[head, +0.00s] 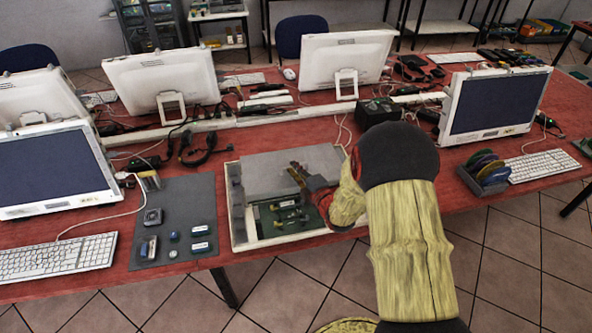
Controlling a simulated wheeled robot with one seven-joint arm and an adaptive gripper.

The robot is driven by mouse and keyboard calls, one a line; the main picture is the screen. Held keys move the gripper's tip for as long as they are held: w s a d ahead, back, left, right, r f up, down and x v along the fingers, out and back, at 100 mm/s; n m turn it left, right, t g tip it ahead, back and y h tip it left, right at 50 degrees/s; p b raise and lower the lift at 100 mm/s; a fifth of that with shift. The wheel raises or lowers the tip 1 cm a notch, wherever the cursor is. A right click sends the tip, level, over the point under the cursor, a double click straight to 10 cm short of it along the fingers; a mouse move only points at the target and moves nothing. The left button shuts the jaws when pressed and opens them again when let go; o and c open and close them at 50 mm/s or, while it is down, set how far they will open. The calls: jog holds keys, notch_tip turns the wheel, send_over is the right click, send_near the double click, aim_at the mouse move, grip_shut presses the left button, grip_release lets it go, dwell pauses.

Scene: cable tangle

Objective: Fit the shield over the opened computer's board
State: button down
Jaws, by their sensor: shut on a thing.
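The opened computer (237,228) lies on the red table as a shallow pale case, with its green board (272,225) showing at the front. The shield (268,168), a flat grey sheet, covers the rear part of the case. My gripper (297,174) reaches in from the right and is shut on the shield near its right part. The fingertips are small and partly dark, so the exact grip is hard to see. I cannot tell whether the shield rests on the case or hangs just above it. My arm hides the case's right side.
A grey mat (184,190) with several small parts lies left of the case. Monitors (55,170) and a keyboard (60,257) stand farther left. A power strip and cables (200,145) run behind. A disc rack (485,172) and another monitor (497,103) are at right.

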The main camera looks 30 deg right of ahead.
jog(key=shift+f+b, duration=0.6)
jog(key=shift+b, duration=0.15)
dwell(0.8)
jog(key=c, duration=1.8)
grip_release()
jog(key=shift+c, duration=0.2)
jog(key=shift+s, duration=0.1)
jog(key=s, duration=0.4)
jog(key=s+r, duration=0.1)
jog(key=s, duration=0.2)
jog(key=s+r, duration=0.1)
jog(key=s, duration=0.3)
jog(key=shift+s+a+r, duration=0.1)
jog(key=shift+s+a, duration=0.1)
jog(key=shift+s, duration=0.15)
jog(key=shift+r, duration=0.1)
